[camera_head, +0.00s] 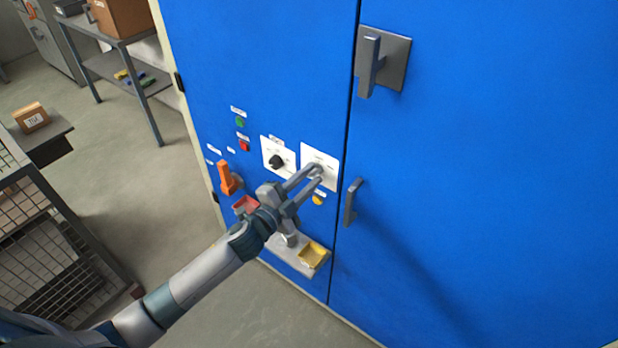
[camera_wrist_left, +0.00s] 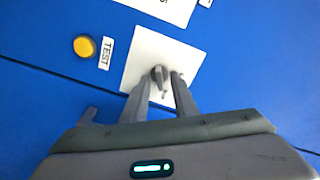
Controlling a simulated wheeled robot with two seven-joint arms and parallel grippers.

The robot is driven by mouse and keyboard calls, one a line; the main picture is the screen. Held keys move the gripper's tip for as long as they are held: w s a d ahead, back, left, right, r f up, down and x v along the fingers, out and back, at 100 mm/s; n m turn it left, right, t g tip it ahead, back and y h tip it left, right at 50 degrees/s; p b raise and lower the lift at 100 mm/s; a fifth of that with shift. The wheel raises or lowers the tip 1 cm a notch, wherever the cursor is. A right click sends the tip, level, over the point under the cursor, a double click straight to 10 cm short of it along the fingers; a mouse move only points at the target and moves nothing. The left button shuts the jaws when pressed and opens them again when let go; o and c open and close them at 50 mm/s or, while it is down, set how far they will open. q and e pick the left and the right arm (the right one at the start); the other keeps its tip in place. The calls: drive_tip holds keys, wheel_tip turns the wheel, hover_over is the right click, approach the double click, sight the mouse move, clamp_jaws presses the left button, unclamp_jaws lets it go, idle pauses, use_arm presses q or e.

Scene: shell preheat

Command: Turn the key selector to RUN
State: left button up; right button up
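The key selector sits on a white plate (camera_head: 331,160) on the blue cabinet, right of the plate with the black rotary knob (camera_head: 277,161). In the left wrist view its grey key (camera_wrist_left: 158,75) shows against the white plate (camera_wrist_left: 185,62). My left gripper (camera_head: 318,174) reaches up to this plate from below left. In the left wrist view the fingers of my left gripper (camera_wrist_left: 160,82) are apart, one on either side of the key, with narrow gaps; contact cannot be made out. The fingers hide most of the key in the head view, and its position marks are unreadable. My right gripper is out of view.
A yellow TEST button (camera_wrist_left: 84,46) is beside the key plate. An orange handle (camera_head: 229,178), green button (camera_head: 240,122) and red button (camera_head: 244,145) are to the left. A ledge with a yellow tray (camera_head: 313,255) is below. A door handle (camera_head: 352,202) is close on the right.

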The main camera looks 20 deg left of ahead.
use_arm(q)
drive_tip(key=b+v, duration=0.5)
drive_tip(key=v, duration=1.2)
drive_tip(key=shift+s+b, duration=0.2)
drive_tip(key=shift+b, duration=0.1)
drive_tip(key=shift+a, duration=0.1)
